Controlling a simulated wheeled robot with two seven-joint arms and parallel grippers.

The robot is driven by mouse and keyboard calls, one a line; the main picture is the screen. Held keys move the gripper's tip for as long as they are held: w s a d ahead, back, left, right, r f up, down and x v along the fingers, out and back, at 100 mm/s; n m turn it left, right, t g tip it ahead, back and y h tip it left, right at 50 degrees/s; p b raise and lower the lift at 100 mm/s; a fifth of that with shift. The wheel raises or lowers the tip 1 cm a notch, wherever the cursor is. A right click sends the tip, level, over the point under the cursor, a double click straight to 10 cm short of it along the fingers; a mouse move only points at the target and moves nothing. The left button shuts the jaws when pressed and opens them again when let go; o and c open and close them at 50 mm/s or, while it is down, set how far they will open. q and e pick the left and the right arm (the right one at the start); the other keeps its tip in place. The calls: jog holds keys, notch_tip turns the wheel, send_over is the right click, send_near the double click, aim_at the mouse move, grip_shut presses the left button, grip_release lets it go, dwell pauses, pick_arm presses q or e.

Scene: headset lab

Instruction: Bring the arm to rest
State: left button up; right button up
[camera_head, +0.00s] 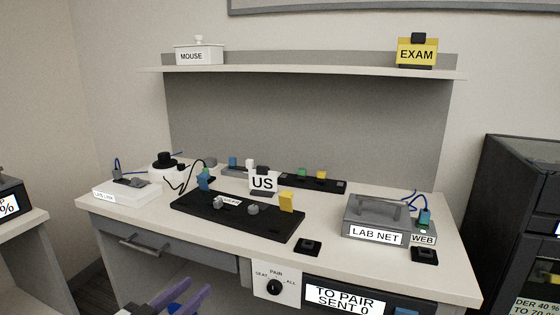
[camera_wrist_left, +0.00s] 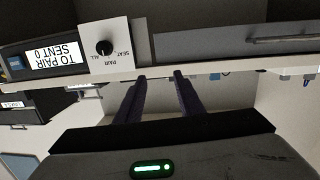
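My left gripper (camera_head: 193,289) shows at the bottom edge of the head view, low in front of the desk and apart from it. Its two purple fingers also show in the left wrist view (camera_wrist_left: 159,76), spread with a gap between them. Nothing is held between them. Most of the left arm is out of the picture. My right gripper is in neither view.
The desk (camera_head: 130,205) carries a black board (camera_head: 190,207), a LAB NET box (camera_head: 378,210) and a LAB LINK box (camera_head: 115,193). A PAIR dial panel (camera_head: 290,295) and a drawer (camera_head: 190,250) are at its front. A black cabinet (camera_head: 510,170) stands right.

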pick_arm(q)
jog(key=s+d+f+g+y+p, duration=0.1)
jog(key=s+f, duration=0.4)
jog(key=s, duration=0.5)
jog(key=s+d+f+n+g+y+p, duration=0.1)
jog(key=s+f+g+p, duration=0.2)
jog(key=s+f, duration=0.3)
jog(key=s+d+f+n+g+y+p, duration=0.1)
jog(key=s+f, duration=0.5)
jog(key=s, duration=0.8)
jog(key=shift+d+g+y+p, duration=0.4)
jog(key=shift+g+y+p, duration=0.25)
jog(key=shift+g, duration=0.25)
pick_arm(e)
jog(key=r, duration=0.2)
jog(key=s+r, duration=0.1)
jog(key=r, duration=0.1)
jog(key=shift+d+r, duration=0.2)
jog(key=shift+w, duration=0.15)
